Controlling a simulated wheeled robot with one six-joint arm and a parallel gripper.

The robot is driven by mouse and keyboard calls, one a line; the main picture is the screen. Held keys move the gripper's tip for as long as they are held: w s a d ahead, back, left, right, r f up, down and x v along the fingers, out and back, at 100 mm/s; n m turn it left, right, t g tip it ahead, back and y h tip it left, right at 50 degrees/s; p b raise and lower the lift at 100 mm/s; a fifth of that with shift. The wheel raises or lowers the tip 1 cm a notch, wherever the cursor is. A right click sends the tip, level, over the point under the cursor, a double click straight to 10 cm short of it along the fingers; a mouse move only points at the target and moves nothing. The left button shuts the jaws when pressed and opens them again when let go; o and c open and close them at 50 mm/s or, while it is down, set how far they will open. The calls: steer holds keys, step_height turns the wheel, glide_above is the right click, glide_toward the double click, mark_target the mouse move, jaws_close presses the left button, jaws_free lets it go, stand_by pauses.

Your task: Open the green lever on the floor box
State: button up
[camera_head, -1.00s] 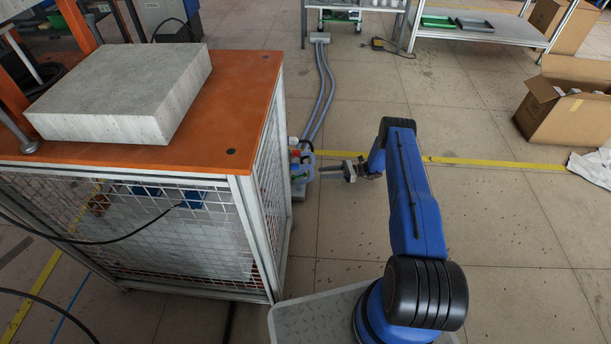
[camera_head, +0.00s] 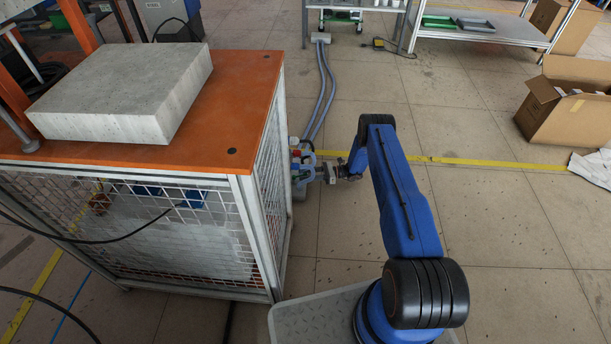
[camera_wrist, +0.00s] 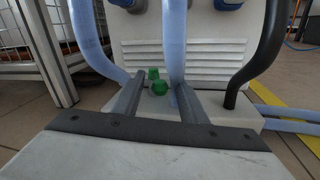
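The floor box is a pale box (camera_wrist: 210,58) with slatted vents, facing me in the wrist view. In the head view only a small part of it, with red and blue fittings, shows beside the orange-topped cage. The small green lever (camera_wrist: 160,88) sits low on the box front, with another green piece (camera_wrist: 153,73) just above and behind it. My gripper (camera_wrist: 161,90) is open. Its two fingers stand on either side of the green lever, with no clear contact visible. In the head view my gripper (camera_head: 328,172) is right at the box, its fingertips hard to make out.
A pale blue hose (camera_wrist: 175,45) runs down close to the right finger. Another blue hose (camera_wrist: 90,40) and a black hose (camera_wrist: 268,55) flank the box. The orange-topped cage (camera_head: 215,150) stands left of my arm. Open floor (camera_head: 500,220) lies to the right.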

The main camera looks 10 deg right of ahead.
jaws_close()
steer(key=shift+s+a+m+t+h, duration=0.1)
steer(key=shift+s+m+t+h, duration=0.3)
steer(key=shift+m+t, duration=0.5)
steer(key=shift+s+m+t+h, duration=0.4)
steer(key=shift+m+t, duration=0.15)
steer(key=shift+t, duration=0.7)
steer(key=shift+s+a+m+t+h, duration=0.1)
steer(key=shift+s+m+t+h, duration=0.25)
steer(key=shift+m+t, duration=0.55)
jaws_free()
steer(key=shift+d, duration=0.1)
steer(key=v, duration=1.7)
steer(key=shift+s+d+f, duration=0.1)
steer(key=shift+s+f, duration=0.1)
steer(key=shift+s, duration=0.05)
